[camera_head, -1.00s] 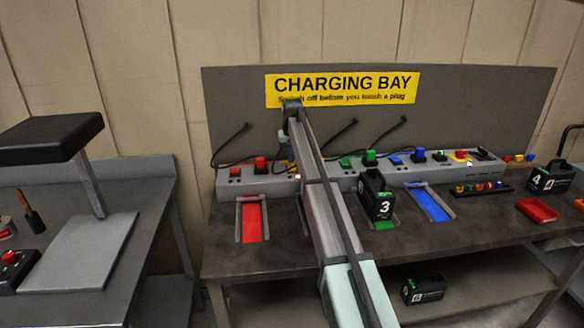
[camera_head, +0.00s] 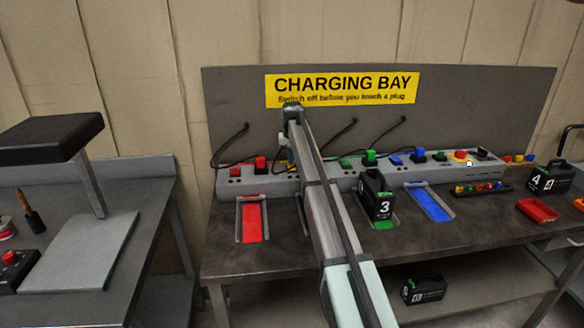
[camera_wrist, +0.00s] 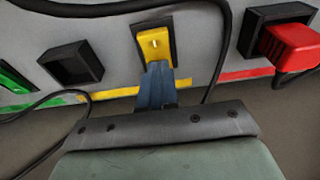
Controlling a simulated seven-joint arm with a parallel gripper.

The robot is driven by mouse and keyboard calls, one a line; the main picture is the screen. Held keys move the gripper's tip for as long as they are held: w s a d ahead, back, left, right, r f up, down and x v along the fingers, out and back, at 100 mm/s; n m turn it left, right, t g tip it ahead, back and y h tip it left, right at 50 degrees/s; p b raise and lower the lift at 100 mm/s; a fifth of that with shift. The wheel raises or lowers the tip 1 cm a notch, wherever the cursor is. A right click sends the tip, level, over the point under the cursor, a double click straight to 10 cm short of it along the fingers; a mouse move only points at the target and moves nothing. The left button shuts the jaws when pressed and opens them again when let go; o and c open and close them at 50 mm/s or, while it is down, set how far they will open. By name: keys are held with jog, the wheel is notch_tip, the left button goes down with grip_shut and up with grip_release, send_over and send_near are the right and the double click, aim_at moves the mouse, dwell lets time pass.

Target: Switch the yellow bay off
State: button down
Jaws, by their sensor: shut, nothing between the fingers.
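In the wrist view the yellow switch (camera_wrist: 153,42) sits in a dark frame on the grey power strip. My gripper (camera_wrist: 157,72) is shut and empty, its blue fingertips at the lower edge of the switch in that picture. I cannot tell whether they touch it. A black square socket (camera_wrist: 72,63) beside the switch looks empty, and yellow tape (camera_wrist: 115,93) runs along the edge below both. In the head view my gripper's end is at the strip, and my arm hides the yellow switch and most of that bay.
A red plug (camera_wrist: 290,47) with a dark cable and a green switch (camera_wrist: 14,80) flank the yellow section. In the head view, battery 3 (camera_head: 376,196) stands right of my arm. The red bay (camera_head: 254,220) and blue bay (camera_head: 431,204) are empty.

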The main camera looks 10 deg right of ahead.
notch_tip(320, 180, up, 7)
dwell(1.1)
jog(key=shift+d, duration=0.1)
